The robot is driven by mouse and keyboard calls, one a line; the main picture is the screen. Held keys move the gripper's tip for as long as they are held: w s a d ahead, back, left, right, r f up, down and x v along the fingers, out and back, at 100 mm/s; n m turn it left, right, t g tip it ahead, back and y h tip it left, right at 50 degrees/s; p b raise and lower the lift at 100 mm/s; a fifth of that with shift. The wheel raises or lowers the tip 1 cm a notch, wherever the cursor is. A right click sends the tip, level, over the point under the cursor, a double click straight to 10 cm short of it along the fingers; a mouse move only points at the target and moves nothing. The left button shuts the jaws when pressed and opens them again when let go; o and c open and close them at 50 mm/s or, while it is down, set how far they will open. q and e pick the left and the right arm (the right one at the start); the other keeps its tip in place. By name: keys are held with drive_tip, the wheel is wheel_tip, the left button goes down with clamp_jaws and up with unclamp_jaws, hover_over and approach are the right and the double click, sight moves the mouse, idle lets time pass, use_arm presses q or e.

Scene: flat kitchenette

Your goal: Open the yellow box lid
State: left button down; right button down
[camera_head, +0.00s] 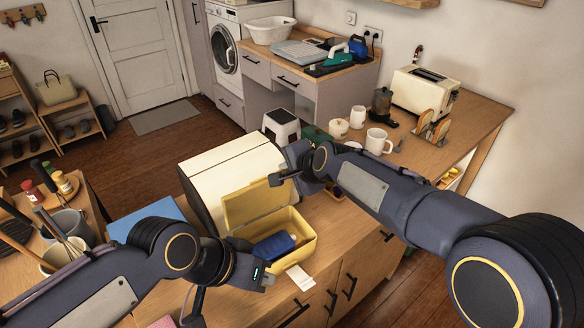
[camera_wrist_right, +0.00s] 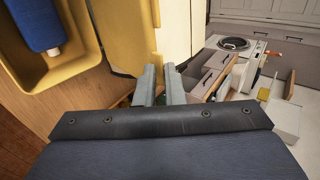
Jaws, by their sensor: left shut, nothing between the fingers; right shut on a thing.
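The yellow box (camera_head: 308,246) stands on the wooden counter with its lid (camera_head: 245,207) raised, tilted up at the box's far-left side. A blue spool-like thing (camera_head: 272,246) lies inside the box; it also shows in the right wrist view (camera_wrist_right: 38,22). My right gripper (camera_head: 277,180) is shut on the lid near its upper right corner. In the right wrist view, a narrow yellow part of the lid (camera_wrist_right: 158,62) shows between the fingers (camera_wrist_right: 160,88). My left gripper (camera_head: 266,281) is shut and empty, low by the box's front left corner.
A cream bread box (camera_head: 222,170) stands right behind the lid. A white paper tag (camera_head: 299,277) lies at the counter's front edge. Mugs (camera_head: 377,141) and a toaster (camera_head: 420,92) stand further back right. A utensil pot (camera_head: 62,255) is at left.

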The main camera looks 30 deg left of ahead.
drive_tip(key=shift+w+a+r+g+h+p, duration=0.15)
drive_tip(key=shift+w+a+h+p, duration=0.1)
drive_tip(key=shift+a, duration=0.25)
drive_tip(key=shift+w+a+g+h+p, duration=0.15)
drive_tip(key=shift+w+a+h, duration=0.1)
drive_tip(key=shift+a, duration=0.2)
drive_tip(key=shift+w+a+f+g+h, duration=0.15)
drive_tip(key=shift+w+a+g+h, duration=0.15)
drive_tip(key=shift+a, duration=0.2)
drive_tip(key=shift+w+a+f+g+h, duration=0.1)
drive_tip(key=shift+w+a+h, duration=0.1)
drive_tip(key=shift+a+h, duration=0.25)
drive_tip(key=c, duration=1.6)
unclamp_jaws()
drive_tip(key=b+v, duration=0.2)
drive_tip(key=v, duration=0.5)
drive_tip(key=shift+s+d+r, duration=0.1)
drive_tip(key=shift+d+r, duration=0.15)
drive_tip(key=shift+r, duration=0.05)
